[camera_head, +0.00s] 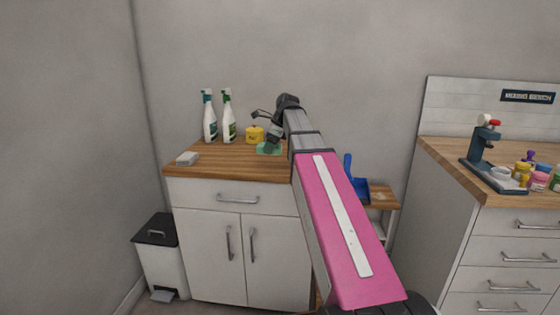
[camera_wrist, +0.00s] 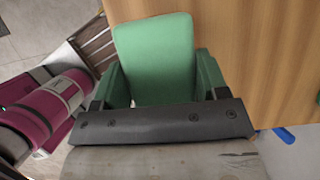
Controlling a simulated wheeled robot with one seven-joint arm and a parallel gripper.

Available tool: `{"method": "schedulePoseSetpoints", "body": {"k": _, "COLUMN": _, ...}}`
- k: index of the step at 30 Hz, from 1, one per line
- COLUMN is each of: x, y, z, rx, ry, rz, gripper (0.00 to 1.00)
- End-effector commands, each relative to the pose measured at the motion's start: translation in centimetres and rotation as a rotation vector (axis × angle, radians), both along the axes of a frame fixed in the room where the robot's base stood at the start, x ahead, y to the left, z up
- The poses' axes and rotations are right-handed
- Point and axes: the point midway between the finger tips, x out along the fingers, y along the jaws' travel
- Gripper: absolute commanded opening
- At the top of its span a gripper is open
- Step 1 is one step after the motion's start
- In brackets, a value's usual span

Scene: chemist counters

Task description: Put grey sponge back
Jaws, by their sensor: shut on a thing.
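A pale grey block (camera_head: 187,158), which looks like the grey sponge, lies on the wooden counter top (camera_head: 215,165) near its left front corner. My gripper (camera_head: 268,141) is at the back right of that counter, well to the right of the grey block. It is shut on a green block (camera_head: 268,149). In the wrist view the green block (camera_wrist: 155,50) fills the space between the two fingers, with green side pieces beside it. I cannot tell whether its underside touches the counter. The grey block is not visible in the wrist view.
Two spray bottles (camera_head: 209,117) and a yellow pot (camera_head: 255,135) stand at the back of the counter. A blue dustpan (camera_head: 357,185) is on a low shelf to the right. A black-lidded bin (camera_head: 158,230) stands on the floor at left. The counter's front middle is clear.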

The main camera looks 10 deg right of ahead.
Motion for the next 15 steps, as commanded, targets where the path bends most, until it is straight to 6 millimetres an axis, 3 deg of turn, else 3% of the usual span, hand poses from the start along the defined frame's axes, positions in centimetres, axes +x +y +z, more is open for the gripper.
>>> {"method": "schedulePoseSetpoints", "body": {"k": 6, "x": 0.5, "y": -3.1, "z": -1.9, "rx": 0.000, "ry": 0.001, "rz": 0.000, "gripper": 0.41}}
{"method": "schedulePoseSetpoints", "body": {"k": 15, "x": 0.5, "y": -3.7, "z": -3.5, "rx": 0.000, "ry": 0.000, "rz": 0.000, "gripper": 0.41}}
